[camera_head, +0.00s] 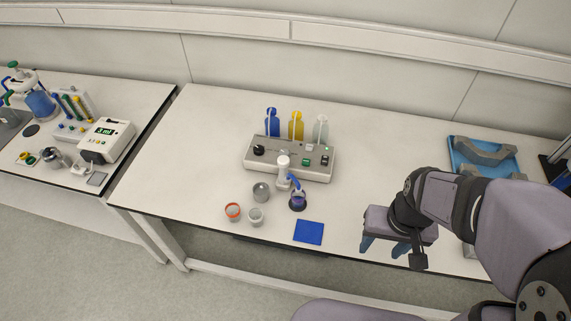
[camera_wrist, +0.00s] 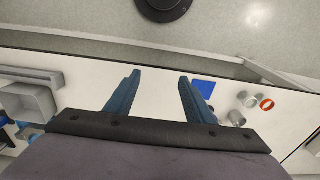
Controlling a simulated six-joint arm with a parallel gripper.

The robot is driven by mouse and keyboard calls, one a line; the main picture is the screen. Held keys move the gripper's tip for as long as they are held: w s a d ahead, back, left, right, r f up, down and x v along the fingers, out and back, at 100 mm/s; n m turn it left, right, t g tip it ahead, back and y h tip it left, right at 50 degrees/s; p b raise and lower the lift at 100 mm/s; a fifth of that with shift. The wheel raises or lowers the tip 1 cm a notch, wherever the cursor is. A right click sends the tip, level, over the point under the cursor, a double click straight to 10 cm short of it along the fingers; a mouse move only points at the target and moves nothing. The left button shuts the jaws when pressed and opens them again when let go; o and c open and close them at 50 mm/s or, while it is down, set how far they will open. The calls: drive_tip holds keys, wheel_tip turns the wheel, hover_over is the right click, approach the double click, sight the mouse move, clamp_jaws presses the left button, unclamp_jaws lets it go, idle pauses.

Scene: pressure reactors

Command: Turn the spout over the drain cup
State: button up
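The dispenser (camera_head: 284,163) has a white head at the front of a grey control box. Its blue spout (camera_head: 294,183) points down to the front right, above a dark-based cup with blue in it (camera_head: 298,202). A grey cup (camera_head: 261,191), a red-rimmed cup (camera_head: 232,211) and a pale cup (camera_head: 256,216) stand to the left. I cannot tell which is the drain cup. My gripper (camera_head: 384,247) is open and empty near the table's front edge, well right of the spout. Its two blue fingers stand apart in the wrist view (camera_wrist: 158,78); the spout is not clear there.
The control box (camera_head: 262,162) has blue, yellow and clear bottles behind it. A flat blue square (camera_head: 309,232) lies between the cups and my gripper. A blue tray with grey parts (camera_head: 463,151) is at the right. A second bench with instruments (camera_head: 140,95) stands left.

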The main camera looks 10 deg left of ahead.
sight(282, 165)
drive_tip(key=w+a+f+t+y+b, duration=0.1)
drive_tip(key=w+a+f+t+b, duration=0.1)
drive_tip(key=w+a+t+b, duration=0.2)
drive_tip(key=w+a+f+t+b, duration=0.2)
drive_tip(key=w+a+t+b, duration=0.3)
drive_tip(key=w+a, duration=0.6)
drive_tip(key=w+a+f+t+y+b, duration=0.1)
drive_tip(key=w+a+t+b, duration=0.4)
drive_tip(key=a, duration=0.6)
drive_tip(key=shift+w+a+f+y+b, duration=0.1)
drive_tip(key=shift+w+f+b, duration=0.15)
drive_tip(key=shift+w+b, duration=0.25)
drive_tip(key=shift+w+a+f+y+b, duration=0.1)
drive_tip(key=shift+w+f+b, duration=0.15)
drive_tip(key=shift+w, duration=0.4)
drive_tip(key=shift+w+a+f+y+b, duration=0.1)
drive_tip(key=shift+w+f+b, duration=0.1)
drive_tip(key=shift+w+b, duration=0.3)
drive_tip(key=s+t+b, duration=0.1)
drive_tip(key=s+a+f+t+h+b, duration=0.1)
drive_tip(key=s+t+h+b, duration=0.1)
drive_tip(key=shift+s+a+f, duration=0.3)
drive_tip(key=shift+a+f, duration=0.05)
drive_tip(key=shift+s+d+h+b, duration=0.15)
drive_tip(key=shift+s+h+b, duration=0.3)
drive_tip(key=shift+s, duration=0.15)
drive_tip(key=shift+w+p, duration=0.7)
drive_tip(key=shift+w, duration=3.05)
